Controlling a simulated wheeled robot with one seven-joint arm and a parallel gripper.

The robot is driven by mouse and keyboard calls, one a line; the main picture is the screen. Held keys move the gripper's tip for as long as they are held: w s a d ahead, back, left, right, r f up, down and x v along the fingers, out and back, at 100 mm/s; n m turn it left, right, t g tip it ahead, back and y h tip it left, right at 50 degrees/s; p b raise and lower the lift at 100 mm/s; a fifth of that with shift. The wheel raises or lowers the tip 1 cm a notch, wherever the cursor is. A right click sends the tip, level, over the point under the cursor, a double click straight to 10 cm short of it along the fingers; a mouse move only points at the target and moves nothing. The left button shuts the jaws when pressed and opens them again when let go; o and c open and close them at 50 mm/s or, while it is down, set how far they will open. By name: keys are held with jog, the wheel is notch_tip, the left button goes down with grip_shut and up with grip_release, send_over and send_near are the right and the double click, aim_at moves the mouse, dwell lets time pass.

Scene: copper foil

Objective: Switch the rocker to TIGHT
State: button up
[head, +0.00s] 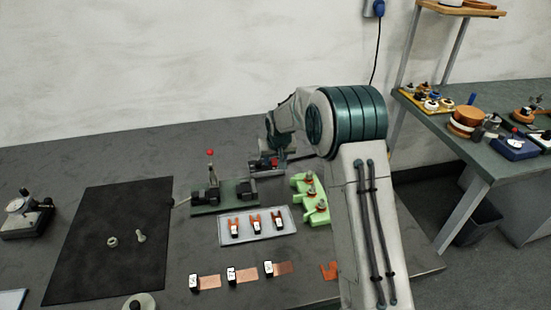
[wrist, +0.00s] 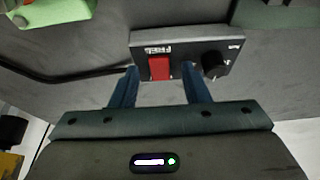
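A dark control box (wrist: 186,50) with a red rocker (wrist: 159,68) and a black round knob (wrist: 213,64) is ahead of my gripper in the wrist view. A small white label sits by the rocker, too small to read, so I cannot tell which side is TIGHT or how the rocker is set. My gripper (wrist: 161,72) is open, its two blue fingers apart on either side of the rocker in the picture, with nothing between them. I cannot tell whether they touch the box. In the head view the box (head: 258,165) is partly hidden by my arm.
A green fixture (head: 312,202), a dark green clamp with a red-knobbed lever (head: 225,196) and a tray (head: 257,240) of copper pieces stand near the box. A black mat (head: 110,240) lies left. A side bench (head: 485,150) stands at the right.

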grip_shut()
jog(key=p, duration=0.1)
jog(key=g+p, duration=0.1)
jog(key=p, duration=0.1)
jog(key=shift+w+r, duration=0.25)
jog(key=shift+r, duration=0.1)
jog(key=g+p, duration=0.2)
jog(key=shift+w+a+f+g+h, duration=0.1)
jog(key=shift+w+f+g+h, duration=0.05)
jog(key=shift+w+g+h, duration=0.15)
jog(key=shift+o, duration=0.3)
grip_release()
jog(key=shift+f, duration=0.1)
